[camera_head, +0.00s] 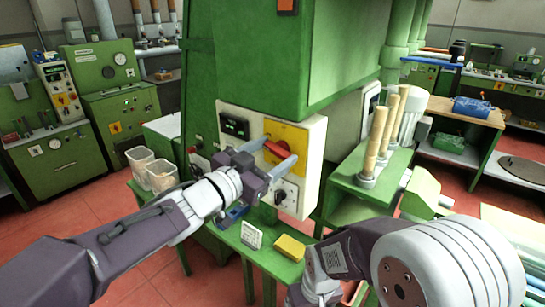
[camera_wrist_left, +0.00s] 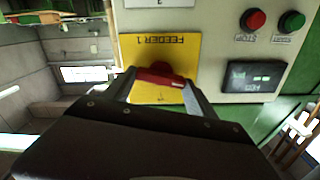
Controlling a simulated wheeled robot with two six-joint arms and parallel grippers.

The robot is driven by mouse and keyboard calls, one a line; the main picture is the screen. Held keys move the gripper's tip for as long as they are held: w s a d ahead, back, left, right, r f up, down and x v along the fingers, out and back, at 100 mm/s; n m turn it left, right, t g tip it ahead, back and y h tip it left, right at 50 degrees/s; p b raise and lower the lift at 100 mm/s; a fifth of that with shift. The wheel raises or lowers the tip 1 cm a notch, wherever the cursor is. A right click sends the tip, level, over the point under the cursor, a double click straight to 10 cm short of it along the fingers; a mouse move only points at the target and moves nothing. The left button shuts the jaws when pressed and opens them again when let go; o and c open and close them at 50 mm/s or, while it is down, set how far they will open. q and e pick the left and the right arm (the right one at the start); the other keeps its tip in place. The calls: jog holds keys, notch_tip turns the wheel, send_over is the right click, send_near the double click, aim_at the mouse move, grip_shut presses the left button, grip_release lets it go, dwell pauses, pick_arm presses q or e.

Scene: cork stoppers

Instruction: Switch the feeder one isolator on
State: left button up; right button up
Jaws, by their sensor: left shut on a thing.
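The feeder one isolator is a red handle (camera_head: 275,149) on a yellow plate (camera_head: 290,134) on the front of a cream control panel (camera_head: 312,150). In the left wrist view the plate (camera_wrist_left: 187,47) reads FEEDER 1 upside down. The red handle (camera_wrist_left: 160,78) there lies roughly level, along the lettering. My left gripper (camera_head: 281,149) is at the plate with its fingers at either end of the handle, shut on it. The fingers also show in the left wrist view (camera_wrist_left: 160,82). My right arm shows at the lower right; its gripper is not visible.
A dark display (camera_head: 234,126) is left of the isolator, and a black rotary knob (camera_head: 281,197) is below it. The left wrist view shows a red button (camera_wrist_left: 254,20) and a green button (camera_wrist_left: 292,21). A yellow block (camera_head: 290,247) and a white card (camera_head: 251,235) sit on the green ledge below.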

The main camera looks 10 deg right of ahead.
pick_arm(q)
jog(key=m, duration=0.1)
jog(key=m+b, duration=0.1)
jog(key=m, duration=0.1)
jog(key=shift+f+m+b, duration=0.25)
jog(key=shift+m+b, duration=0.1)
jog(key=shift+m, duration=0.05)
jog(key=m+b, duration=0.2)
jog(key=m, duration=0.2)
jog(key=shift+s+m, duration=0.1)
jog(key=shift+m, duration=0.2)
jog(key=m+b, duration=0.2)
jog(key=m, duration=0.2)
jog(key=shift+f, duration=0.1)
jog(key=shift+d+m+b, duration=0.1)
jog(key=shift+m+b, duration=0.35)
jog(key=shift+m, duration=0.95)
jog(key=o, duration=1.4)
jog(key=shift+c, duration=0.2)
